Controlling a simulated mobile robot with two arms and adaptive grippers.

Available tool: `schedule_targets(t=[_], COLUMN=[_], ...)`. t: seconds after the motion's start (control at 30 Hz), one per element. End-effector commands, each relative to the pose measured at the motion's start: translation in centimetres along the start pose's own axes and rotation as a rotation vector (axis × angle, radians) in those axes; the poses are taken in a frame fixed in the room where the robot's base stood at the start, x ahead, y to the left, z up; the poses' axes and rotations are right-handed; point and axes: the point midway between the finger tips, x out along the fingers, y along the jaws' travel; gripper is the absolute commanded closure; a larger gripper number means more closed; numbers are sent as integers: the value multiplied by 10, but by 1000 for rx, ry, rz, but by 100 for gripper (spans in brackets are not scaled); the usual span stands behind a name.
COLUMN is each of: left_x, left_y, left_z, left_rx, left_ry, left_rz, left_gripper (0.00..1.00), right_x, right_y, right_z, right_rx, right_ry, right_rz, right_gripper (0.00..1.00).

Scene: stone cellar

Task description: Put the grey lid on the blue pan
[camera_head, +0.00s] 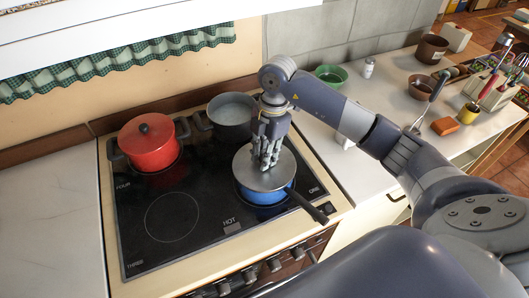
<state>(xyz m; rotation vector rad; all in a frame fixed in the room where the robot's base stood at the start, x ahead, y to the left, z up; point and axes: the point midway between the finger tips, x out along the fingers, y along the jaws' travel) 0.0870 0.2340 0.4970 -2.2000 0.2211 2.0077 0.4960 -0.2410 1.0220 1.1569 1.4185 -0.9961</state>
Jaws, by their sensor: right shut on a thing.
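The blue pan (264,196) stands on the front right burner of the black hob, its dark handle (310,208) pointing toward the lower right. The round grey lid (245,176) is level over the pan's top and hides its opening. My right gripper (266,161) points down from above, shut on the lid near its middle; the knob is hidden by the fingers. I cannot tell whether the lid rests on the rim or hangs just above it. My left gripper is not in view.
A red lidded pot (150,148) and a grey pot (231,112) stand on the rear of the hob (205,238). The front left burner is empty. A green bowl (331,76), a white shaker (368,67) and brown bowls (422,87) stand on the right counter. The left counter (50,225) is clear.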

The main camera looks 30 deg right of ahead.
Motion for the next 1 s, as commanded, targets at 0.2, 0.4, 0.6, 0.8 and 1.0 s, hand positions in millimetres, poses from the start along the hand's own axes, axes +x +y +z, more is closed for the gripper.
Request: schedule_targets(t=[0.2, 0.4, 0.6, 0.8, 1.0], left_x=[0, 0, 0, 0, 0], left_y=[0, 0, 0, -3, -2], left_z=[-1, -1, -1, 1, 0], left_rx=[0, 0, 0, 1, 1], left_ry=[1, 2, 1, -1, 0], left_rz=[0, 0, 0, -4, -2], left_gripper=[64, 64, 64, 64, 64], right_x=[0, 0, 0, -11, -50], right_y=[0, 0, 0, 1, 2], right_z=[0, 0, 0, 1, 0], right_rx=[0, 0, 0, 0, -1], right_ry=[0, 0, 0, -1, -2], right_rz=[1, 1, 0, 4, 7], right_gripper=[100, 54, 54, 54, 54])
